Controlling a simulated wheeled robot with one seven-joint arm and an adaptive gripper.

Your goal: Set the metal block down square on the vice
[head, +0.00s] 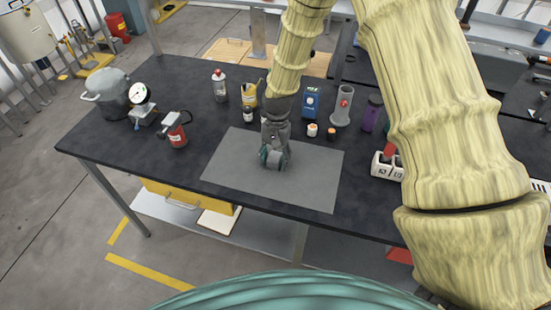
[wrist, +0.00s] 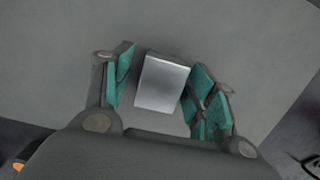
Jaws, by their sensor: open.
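My gripper (head: 273,161) is low over the grey mat, near the middle of the table. In the wrist view my gripper (wrist: 163,88) is open, with a teal-padded finger on each side of the metal block (wrist: 162,82). The block is a plain light-grey box, slightly turned against the fingers. Its right lower edge is close to the right finger; I cannot tell whether they touch. In the head view the gripper hides the block. A small blue-grey device (head: 144,116) at the table's left looks like the vice, but it is too small to be sure.
The grey mat (head: 225,170) lies on the dark table (head: 105,140). A pot (head: 106,88), a gauge (head: 139,93) and a red can (head: 176,136) stand left. The mat's left part is clear.

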